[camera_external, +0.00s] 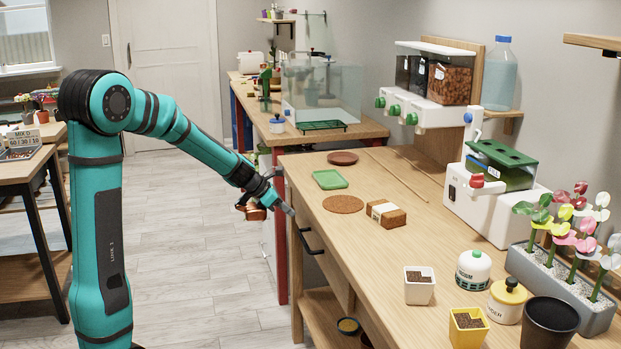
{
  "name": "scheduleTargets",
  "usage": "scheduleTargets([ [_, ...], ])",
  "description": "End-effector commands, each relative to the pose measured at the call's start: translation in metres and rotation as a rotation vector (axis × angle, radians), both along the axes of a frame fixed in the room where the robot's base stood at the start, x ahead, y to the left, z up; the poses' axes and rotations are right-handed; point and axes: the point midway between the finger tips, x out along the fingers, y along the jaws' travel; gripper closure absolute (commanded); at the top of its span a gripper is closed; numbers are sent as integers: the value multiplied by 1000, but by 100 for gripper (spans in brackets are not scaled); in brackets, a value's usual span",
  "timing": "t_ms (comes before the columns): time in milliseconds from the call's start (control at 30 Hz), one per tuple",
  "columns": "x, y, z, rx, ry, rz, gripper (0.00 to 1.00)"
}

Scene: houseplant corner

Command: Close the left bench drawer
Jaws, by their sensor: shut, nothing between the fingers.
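The wooden workbench (369,235) runs along the right side. The left bench drawer (325,264) is at the far end of its front face, below the worktop edge. Its dark bar handle (311,241) shows on the front. The drawer front looks close to flush with the bench; I cannot tell whether a small gap remains. My gripper (287,209) is shut and empty, at the far front corner of the bench, up and left of the handle. From this angle I cannot tell whether it touches the bench edge.
Small pots (419,286) and a flower planter (565,282) stand nearer. A shelf with a bowl (348,325) is below. The floor (195,235) left of the bench is clear.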

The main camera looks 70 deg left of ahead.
Motion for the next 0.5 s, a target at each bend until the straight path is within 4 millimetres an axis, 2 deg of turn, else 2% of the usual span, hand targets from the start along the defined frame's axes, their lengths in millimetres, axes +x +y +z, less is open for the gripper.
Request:
scheduleTargets([
  [100,-28,3,3,1,0,8,100],
  [500,-79,2,55,0,3,7,100],
])
